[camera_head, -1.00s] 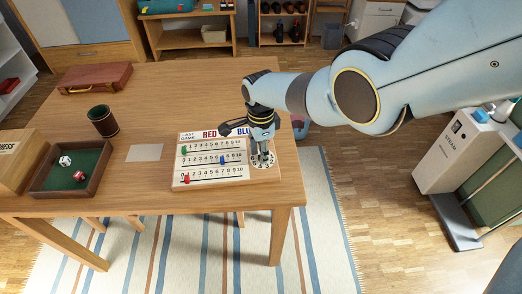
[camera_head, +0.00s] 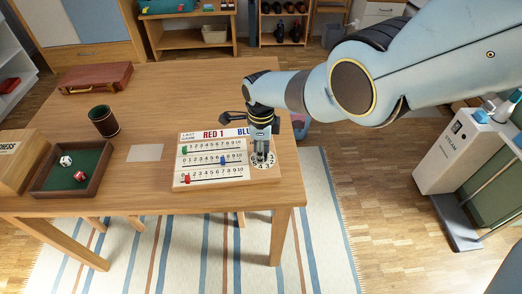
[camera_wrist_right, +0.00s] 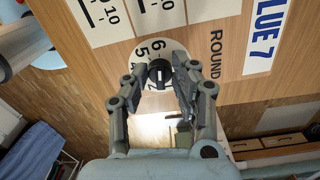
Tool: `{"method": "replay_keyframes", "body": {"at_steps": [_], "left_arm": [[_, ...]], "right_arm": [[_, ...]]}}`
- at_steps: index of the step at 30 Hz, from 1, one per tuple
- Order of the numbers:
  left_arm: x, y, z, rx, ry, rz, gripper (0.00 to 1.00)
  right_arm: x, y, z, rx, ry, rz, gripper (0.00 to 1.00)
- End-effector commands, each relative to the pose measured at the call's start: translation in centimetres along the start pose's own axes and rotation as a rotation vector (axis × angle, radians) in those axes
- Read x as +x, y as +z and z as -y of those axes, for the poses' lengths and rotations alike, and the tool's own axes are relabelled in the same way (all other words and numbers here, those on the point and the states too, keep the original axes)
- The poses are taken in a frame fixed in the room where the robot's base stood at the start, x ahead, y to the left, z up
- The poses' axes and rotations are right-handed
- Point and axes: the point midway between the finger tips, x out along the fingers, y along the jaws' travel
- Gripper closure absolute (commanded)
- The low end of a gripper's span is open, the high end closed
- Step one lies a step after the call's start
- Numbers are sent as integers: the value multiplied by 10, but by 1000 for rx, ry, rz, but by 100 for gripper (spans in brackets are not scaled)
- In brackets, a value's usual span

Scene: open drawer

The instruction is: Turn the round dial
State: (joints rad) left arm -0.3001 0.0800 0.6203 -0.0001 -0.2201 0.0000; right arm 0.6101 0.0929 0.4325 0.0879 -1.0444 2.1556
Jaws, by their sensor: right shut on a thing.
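The round dial (camera_head: 263,165) is a white numbered disc at the right end of the scoreboard (camera_head: 212,177) on the table. In the right wrist view the dial (camera_wrist_right: 160,52) has a black knob (camera_wrist_right: 160,71) at its middle. My right gripper (camera_head: 262,157) points down over the dial and hides part of it. In the right wrist view its two fingers (camera_wrist_right: 159,78) stand on either side of the knob, shut on it. The number 6 shows near the top of the disc, with 5 beside it. My left gripper is not in view.
The scoreboard carries green, blue and red sliders close to the gripper. A dice tray (camera_head: 102,180), a dark cup (camera_head: 103,121), a white card (camera_head: 145,153) and a red-brown case (camera_head: 96,78) lie further left. The table's (camera_head: 190,100) back middle is clear.

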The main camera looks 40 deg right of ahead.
Motion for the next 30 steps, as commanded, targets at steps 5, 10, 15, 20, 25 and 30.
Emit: {"method": "replay_keyframes", "body": {"at_steps": [5,10,15,20,25,30], "left_arm": [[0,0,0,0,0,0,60],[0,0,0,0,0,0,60],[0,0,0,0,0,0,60],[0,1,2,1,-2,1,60],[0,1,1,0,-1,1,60],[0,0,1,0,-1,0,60]], "right_arm": [[0,0,0,1,0,0,100],[0,0,0,0,0,0,59],[0,0,0,0,0,0,53],[0,0,0,0,0,0,53],[-6,0,1,0,-2,1,53],[-23,0,1,0,-3,2,53]]}}
